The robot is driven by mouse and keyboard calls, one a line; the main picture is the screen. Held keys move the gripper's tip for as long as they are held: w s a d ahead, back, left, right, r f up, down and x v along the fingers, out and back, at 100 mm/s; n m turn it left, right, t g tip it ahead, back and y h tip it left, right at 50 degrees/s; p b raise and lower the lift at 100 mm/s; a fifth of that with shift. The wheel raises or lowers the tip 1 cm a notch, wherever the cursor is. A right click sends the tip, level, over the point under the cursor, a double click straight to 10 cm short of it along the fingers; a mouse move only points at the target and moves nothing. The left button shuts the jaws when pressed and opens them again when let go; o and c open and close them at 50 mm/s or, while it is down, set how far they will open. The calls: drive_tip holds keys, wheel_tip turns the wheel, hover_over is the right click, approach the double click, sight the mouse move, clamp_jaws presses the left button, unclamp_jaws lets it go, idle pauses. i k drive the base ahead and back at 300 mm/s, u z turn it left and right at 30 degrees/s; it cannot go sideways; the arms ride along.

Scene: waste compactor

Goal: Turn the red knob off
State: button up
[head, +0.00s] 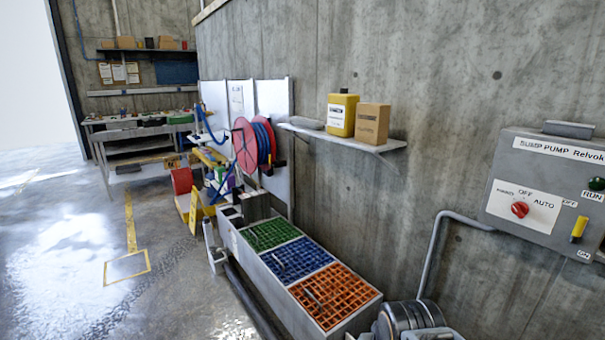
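The red knob (519,209) sits on a white label plate on the front of a grey wall box (550,165) marked "SUMP PUMP", at the right of the head view. The plate reads "OFF" above the knob and "AUTO" to its right; a smaller word at the left is hard to read. The knob is too small to tell surely which mark it points to. My gripper is not in view, and nothing visible touches the knob.
A yellow lever (579,228) and a green "RUN" light (596,184) share the box. A conduit (437,245) runs below it. A trough with coloured grates (352,328) lines the wall under a shelf (350,137). Open floor (80,240) lies left.

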sight(521, 209)
drive_tip(key=z, duration=0.05)
drive_tip(key=k, duration=0.9)
drive_tip(key=u, duration=0.8)
drive_tip(key=i, duration=0.5)
drive_tip(key=z, duration=1.6)
drive_tip(key=i, duration=0.5)
drive_tip(key=z, duration=0.15)
